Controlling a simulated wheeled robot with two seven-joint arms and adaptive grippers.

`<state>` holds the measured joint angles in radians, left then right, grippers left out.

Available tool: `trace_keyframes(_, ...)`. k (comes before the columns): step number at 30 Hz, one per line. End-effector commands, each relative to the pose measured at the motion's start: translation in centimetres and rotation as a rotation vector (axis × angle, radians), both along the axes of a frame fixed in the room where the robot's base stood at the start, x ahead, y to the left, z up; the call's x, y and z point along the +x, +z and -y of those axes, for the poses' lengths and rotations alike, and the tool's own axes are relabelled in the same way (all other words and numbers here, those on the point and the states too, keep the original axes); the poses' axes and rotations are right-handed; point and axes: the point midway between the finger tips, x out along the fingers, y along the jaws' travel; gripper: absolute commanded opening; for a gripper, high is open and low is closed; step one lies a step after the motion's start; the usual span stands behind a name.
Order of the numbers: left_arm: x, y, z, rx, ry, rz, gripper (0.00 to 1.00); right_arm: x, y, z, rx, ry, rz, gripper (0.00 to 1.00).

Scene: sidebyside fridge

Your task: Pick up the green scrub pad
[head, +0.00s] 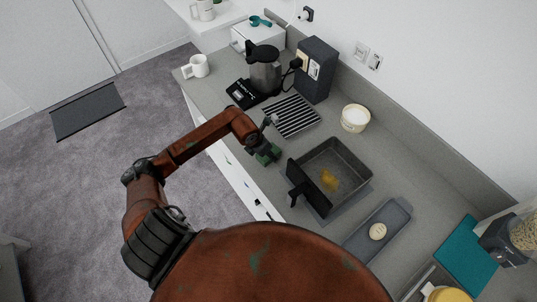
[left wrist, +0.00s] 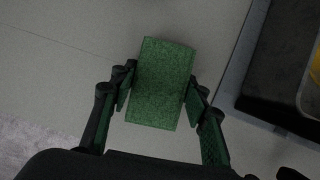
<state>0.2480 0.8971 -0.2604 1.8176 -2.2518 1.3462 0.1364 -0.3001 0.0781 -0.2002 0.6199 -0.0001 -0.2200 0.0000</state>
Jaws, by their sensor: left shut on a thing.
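The green scrub pad (left wrist: 161,84) sits between the two fingers of my left gripper (left wrist: 158,98) in the left wrist view. The fingers touch it on both sides, so the gripper is shut on it. Its far end sticks out past the fingertips. In the head view my left gripper (head: 266,153) is at the counter's front edge, left of the square sink-like pan. Whether the pad rests on the counter or is just above it, I cannot tell. My right gripper is not in view.
A dark square basin (head: 352,157) with a yellow patch inside lies close to the right, with an upright black panel (head: 308,186) at its front. A striped rack (head: 293,115) lies behind. A white mug (head: 196,66), kettle (head: 265,72) and bowl (head: 355,117) stand further off.

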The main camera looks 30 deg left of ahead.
Motion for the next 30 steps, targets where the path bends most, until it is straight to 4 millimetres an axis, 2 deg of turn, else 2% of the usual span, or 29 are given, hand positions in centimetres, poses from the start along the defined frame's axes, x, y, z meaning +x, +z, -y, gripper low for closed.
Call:
trace_keyframes(11, 0.0, 0.7, 0.0, 0.000, 0.000, 0.000, 0.22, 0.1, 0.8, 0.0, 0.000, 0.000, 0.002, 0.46)
trace_keyframes(17, 0.2, 3.7, -0.1, 0.005, -0.002, 0.005, 0.22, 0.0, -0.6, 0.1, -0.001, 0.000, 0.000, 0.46)
trace_keyframes(25, -4.8, 9.6, 1.6, 0.005, -0.005, 0.005, 0.22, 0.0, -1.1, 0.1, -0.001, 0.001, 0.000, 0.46)
trace_keyframes(30, -8.7, 11.2, 2.9, 0.004, -0.004, 0.001, 0.22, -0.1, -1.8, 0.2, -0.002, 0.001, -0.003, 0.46)
